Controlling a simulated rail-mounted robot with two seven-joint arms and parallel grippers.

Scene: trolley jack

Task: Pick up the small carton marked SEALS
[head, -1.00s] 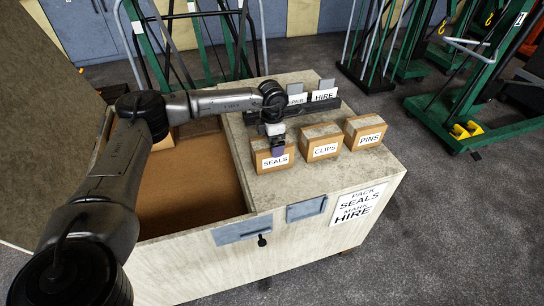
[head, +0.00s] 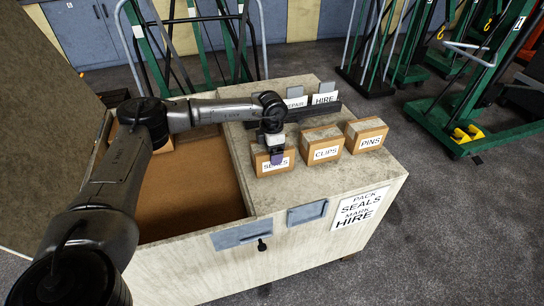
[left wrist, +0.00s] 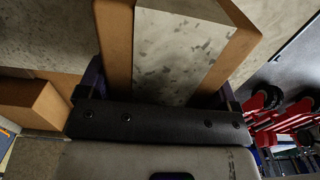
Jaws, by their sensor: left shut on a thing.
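The small carton marked SEALS (head: 262,164) stands upright on the pale chest top, at the left end of a row of three brown cartons. My left gripper (head: 276,156) reaches down over it from above and is shut on it, with a finger covering part of the label. In the left wrist view the carton (left wrist: 180,50), with its pale mottled top band, fills the space between the fingers. I cannot see any gap beneath the carton. My right gripper is not in view.
The CLIPS carton (head: 323,142) and PINS carton (head: 366,134) stand to the right. Behind is a dark rack (head: 318,112) with REPAIR and HIRE cards. The open brown compartment (head: 190,195) lies left. A PACK SEALS, MARK HIRE sign (head: 360,207) is on the chest front.

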